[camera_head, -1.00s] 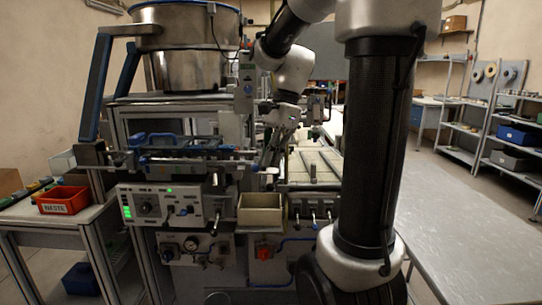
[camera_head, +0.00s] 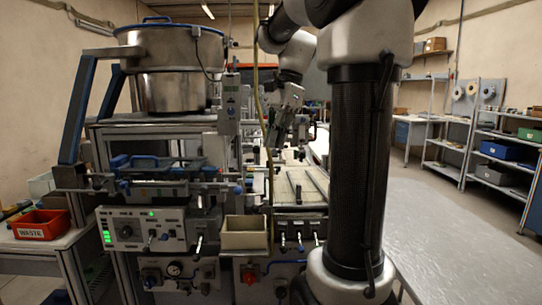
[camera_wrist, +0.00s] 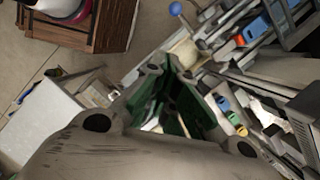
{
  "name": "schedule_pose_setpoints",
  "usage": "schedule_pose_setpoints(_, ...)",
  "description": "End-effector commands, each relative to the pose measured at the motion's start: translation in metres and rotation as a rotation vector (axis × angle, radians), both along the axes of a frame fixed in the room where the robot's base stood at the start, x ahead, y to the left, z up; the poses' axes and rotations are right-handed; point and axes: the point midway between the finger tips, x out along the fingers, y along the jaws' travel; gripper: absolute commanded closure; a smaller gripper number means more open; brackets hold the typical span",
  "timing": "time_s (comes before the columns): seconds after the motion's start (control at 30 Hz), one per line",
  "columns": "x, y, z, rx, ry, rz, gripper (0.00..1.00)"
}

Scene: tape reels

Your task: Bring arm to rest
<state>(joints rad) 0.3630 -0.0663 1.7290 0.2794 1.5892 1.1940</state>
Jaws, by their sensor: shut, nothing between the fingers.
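My gripper (camera_head: 273,143) hangs from my arm in the middle of the head view, fingers pointing down. It is in front of the machine's tall post and above the pale grooved bed. In the wrist view my gripper (camera_wrist: 168,72) shows dark fingers with green inner faces, drawn together with nothing held. My arm bends over from the dark column at the right of the head view. The exact gap between the fingertips and the machine cannot be told.
The machine has a steel bowl (camera_head: 172,65), a control box (camera_head: 143,229) and an empty beige bin (camera_head: 243,233). A red waste bin (camera_head: 42,225) stands left. A pale table (camera_head: 445,240) lies clear at right, before shelves with a blue bin (camera_head: 503,151).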

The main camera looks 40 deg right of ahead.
Motion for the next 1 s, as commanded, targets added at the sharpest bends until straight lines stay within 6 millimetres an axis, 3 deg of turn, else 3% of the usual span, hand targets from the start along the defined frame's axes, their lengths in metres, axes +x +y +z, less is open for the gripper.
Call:
schedule_pose_setpoints(0.7, 0.000, -0.002, 0.006, 0.000, -0.004, 0.011, 1.00)
schedule_pose_setpoints(0.87, 0.009, -0.008, 0.004, -0.028, -0.087, 0.150, 1.00)
schedule_pose_setpoints(1.0, 0.007, -0.019, -0.029, -0.094, -0.166, 0.386, 1.00)
